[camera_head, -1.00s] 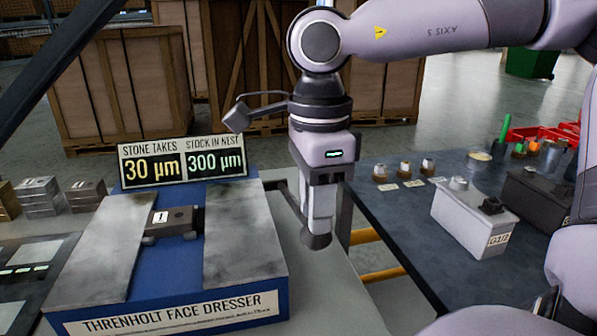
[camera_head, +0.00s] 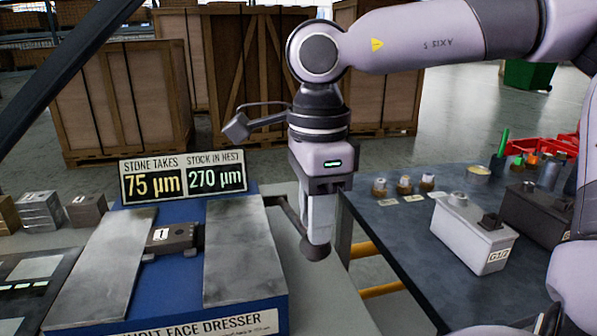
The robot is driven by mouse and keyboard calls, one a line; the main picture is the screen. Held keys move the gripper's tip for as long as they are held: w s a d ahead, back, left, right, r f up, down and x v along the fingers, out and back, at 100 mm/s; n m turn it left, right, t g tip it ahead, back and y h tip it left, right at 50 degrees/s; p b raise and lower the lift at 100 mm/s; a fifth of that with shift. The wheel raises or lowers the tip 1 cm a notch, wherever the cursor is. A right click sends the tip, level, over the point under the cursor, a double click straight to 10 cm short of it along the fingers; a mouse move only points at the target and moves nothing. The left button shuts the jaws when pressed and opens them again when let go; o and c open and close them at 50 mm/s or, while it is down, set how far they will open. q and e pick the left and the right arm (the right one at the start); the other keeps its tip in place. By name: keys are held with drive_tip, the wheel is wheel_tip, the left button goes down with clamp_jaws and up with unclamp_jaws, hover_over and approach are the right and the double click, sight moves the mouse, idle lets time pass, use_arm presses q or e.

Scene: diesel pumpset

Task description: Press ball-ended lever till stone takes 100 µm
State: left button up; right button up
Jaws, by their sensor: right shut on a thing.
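The face dresser (camera_head: 185,307) stands at the lower left, with two grey plates on its blue body. Its display (camera_head: 182,178) reads "STONE TAKES 75 µm" and "STOCK IN NEST 270 µm". A small dark block marked 1 (camera_head: 176,237) sits between the plates. The lever (camera_head: 290,214) runs from the dresser's right side to a dark ball end (camera_head: 315,248). My right gripper (camera_head: 317,238) points down and is shut on the ball-ended lever, its fingers partly covering it. My left gripper is not in view.
Grey blocks (camera_head: 40,211) stand at the left. Wooden crates (camera_head: 125,90) fill the back.

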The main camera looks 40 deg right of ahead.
wheel_tip(320, 180, up, 12)
drive_tip(key=w+d+p, duration=0.1)
drive_tip(key=w+p, duration=0.1)
drive_tip(key=p, duration=0.7)
drive_tip(key=shift+w+d+f, duration=0.2)
drive_tip(key=shift+w+f, duration=0.05)
